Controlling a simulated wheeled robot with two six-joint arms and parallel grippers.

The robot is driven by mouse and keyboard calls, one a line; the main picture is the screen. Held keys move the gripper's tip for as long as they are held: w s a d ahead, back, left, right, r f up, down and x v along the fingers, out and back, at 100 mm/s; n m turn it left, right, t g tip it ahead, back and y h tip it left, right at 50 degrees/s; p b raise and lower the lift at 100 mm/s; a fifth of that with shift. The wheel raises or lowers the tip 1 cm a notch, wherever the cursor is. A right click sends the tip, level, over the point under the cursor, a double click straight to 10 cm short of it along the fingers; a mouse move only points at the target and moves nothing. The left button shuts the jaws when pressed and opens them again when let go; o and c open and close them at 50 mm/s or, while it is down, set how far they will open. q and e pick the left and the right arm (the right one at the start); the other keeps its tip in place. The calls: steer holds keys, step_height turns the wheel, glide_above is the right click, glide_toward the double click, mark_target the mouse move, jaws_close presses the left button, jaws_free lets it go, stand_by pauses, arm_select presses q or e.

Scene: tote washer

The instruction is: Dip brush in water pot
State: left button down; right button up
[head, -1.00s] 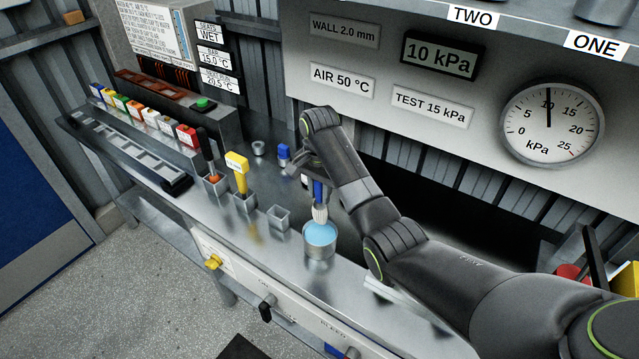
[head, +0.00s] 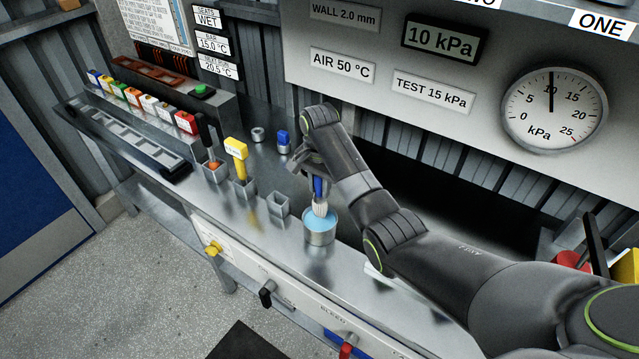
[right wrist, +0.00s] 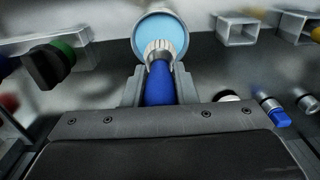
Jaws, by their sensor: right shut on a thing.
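The water pot (head: 319,236) is a round metal can with light blue water, standing on the steel bench; it also shows in the right wrist view (right wrist: 180,18). My right gripper (head: 316,178) is shut on the blue handle of the brush (head: 320,207), which points down with its pale bristles over the pot. In the right wrist view the brush (right wrist: 158,80) has its bristle end overlapping the pot's opening. The bristle tips are at or just above the water; I cannot tell if they touch. My left gripper is not in view.
Small square metal holders stand left of the pot: one empty (head: 278,204), one with a yellow-handled tool (head: 237,160), one with a dark-handled tool (head: 205,135). A blue-topped item (head: 283,142) stands behind. Knobs line the bench front (head: 266,297).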

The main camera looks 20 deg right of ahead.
mark_target(319, 197)
steer(key=shift+f+b, duration=1.45)
steer(key=shift+f, duration=2.2)
steer(key=shift+r, duration=0.1)
step_height(319, 197, up, 3)
steer(key=p, duration=0.3)
steer(key=shift+p, duration=0.3)
steer(key=shift+r+p, duration=0.45)
steer(key=shift+r, duration=3.55)
